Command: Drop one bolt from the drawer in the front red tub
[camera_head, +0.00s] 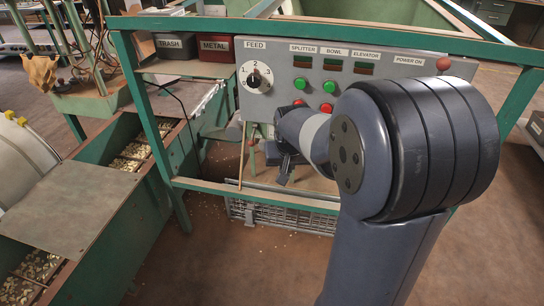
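A red tub (200,55) labelled METAL sits on the green frame at upper left, beside a dark tub (170,46) labelled TRASH. It is the only red tub I can make out. My gripper (281,166) is partly visible below the grey control panel, at the end of my arm. My own arm hides much of it, and whether its fingers are open or shut is unclear. It is to the right of and below the red tub, apart from it.
The control panel (262,108) has a FEED dial, green and red buttons and a POWER ON light. Green frame bars (257,191) surround the space near my gripper. Green hoppers with nuts (128,160) stand at left. Brown floor is open at lower centre.

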